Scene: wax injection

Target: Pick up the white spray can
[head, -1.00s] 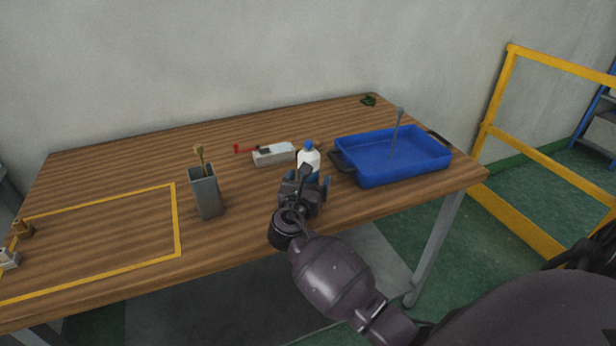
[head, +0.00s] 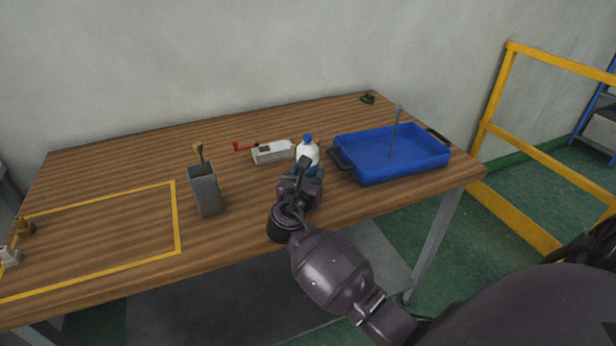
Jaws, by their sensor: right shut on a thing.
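The white spray can (head: 308,153) with a blue cap stands near the middle of the wooden table, left of the blue tray. My right gripper (head: 305,172) reaches it from the front and is shut on it. The gripper body hides the can's lower part, so I cannot tell whether its base touches the table. The can looks upright or very slightly tilted. My left gripper is not in view.
The blue tray (head: 375,175) with a thin grey rod stands close on the right. A white box with a red-ended tool (head: 272,153) lies just left of the can. A grey holder (head: 204,190) stands further left. A yellow-taped area (head: 178,225) is mostly bare.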

